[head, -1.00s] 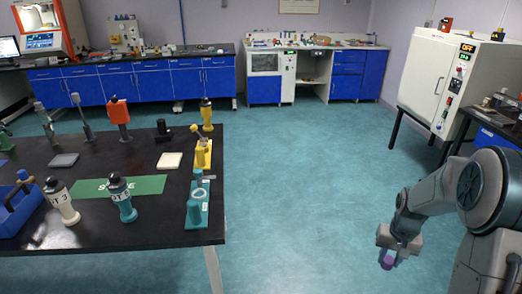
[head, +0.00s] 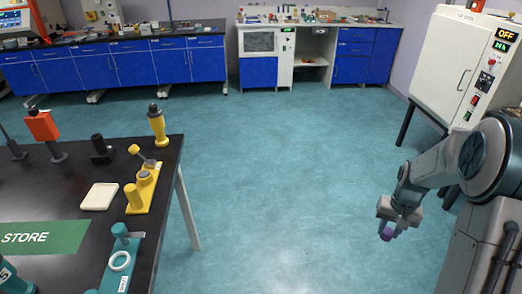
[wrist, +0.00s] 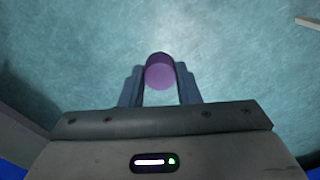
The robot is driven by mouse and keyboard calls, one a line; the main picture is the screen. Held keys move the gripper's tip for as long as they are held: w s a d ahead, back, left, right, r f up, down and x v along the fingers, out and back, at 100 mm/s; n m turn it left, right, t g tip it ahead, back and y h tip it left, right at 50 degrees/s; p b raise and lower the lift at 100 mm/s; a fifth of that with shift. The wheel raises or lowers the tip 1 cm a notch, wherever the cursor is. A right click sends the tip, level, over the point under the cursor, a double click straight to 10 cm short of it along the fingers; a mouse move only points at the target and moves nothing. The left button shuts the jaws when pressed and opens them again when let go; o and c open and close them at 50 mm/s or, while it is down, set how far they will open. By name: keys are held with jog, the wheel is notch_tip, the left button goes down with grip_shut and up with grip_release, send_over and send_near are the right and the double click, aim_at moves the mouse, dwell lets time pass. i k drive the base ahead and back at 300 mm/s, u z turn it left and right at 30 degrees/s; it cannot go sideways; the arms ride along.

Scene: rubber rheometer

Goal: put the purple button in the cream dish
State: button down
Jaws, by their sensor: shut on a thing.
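The purple button (head: 387,233) is held in my gripper (head: 392,229), over open floor at the right of the head view. In the wrist view the button (wrist: 160,72) shows as a purple round piece between the two fingers of my gripper (wrist: 160,84). A flat, square, cream piece that looks like the cream dish (head: 99,197) lies on the black table at the left, and it looks empty. My gripper is well to the right of it, clear of the table.
The black table (head: 70,193) also carries a yellow stand (head: 143,190), a teal stand (head: 120,262), a yellow-and-black tool (head: 157,125) and a green STORE mat (head: 40,238). A white oven (head: 450,60) stands at the right. The floor between is clear.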

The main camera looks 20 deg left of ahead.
aim_at(97, 202)
jog(key=i, duration=1.9)
jog(key=u, duration=3.4)
